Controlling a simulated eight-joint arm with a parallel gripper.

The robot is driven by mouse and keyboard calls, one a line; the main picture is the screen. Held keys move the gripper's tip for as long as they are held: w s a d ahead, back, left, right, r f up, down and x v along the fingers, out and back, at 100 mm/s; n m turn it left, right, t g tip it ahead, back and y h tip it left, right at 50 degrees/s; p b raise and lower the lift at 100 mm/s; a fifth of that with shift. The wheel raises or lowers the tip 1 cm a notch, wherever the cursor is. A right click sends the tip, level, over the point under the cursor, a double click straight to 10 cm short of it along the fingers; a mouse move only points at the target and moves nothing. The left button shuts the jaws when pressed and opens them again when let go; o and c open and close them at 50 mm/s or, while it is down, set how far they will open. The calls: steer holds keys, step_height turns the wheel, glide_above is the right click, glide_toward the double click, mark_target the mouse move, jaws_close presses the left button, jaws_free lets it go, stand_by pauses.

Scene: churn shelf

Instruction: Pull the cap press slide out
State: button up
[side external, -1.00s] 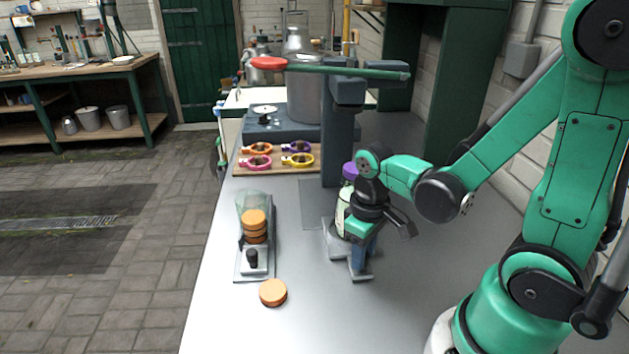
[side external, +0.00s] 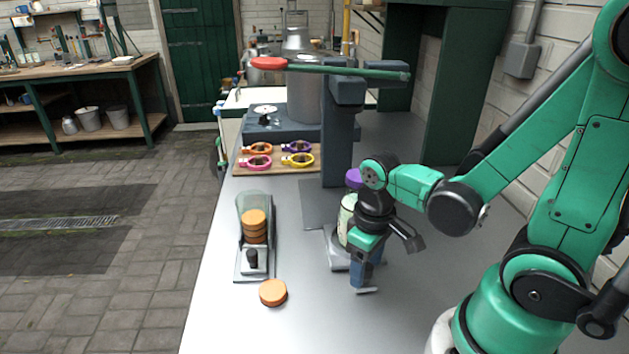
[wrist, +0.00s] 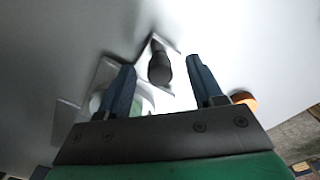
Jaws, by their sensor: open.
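The cap press (side external: 337,135) is a dark grey column with a green lever ending in a red knob. A bottle (side external: 347,212) with a purple top stands upright on the pale metal slide (side external: 337,262), in front of the column. My gripper (side external: 367,278) points down at the slide's near end and partly covers it and the bottle. In the wrist view my gripper (wrist: 160,82) is open, with a dark knob (wrist: 160,66) between its fingers over the slide plate. I cannot tell whether either finger touches the knob. In the side view the knob is hidden.
A cap dispenser (side external: 255,225) holding stacked orange caps stands left of the slide. A loose orange cap (side external: 273,292) lies in front of it. A wooden board (side external: 242,170) with several coloured rings lies behind. The bench is clear in front of my gripper.

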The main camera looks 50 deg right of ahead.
steer(key=shift+r, duration=0.1)
steer(key=shift+r, duration=2.7)
steer(key=w+a+r+t, duration=0.2)
steer(key=w+r+t, duration=0.3)
steer(key=w+t, duration=0.1)
steer(key=shift+w+a+t, duration=0.15)
steer(key=shift+t, duration=0.45)
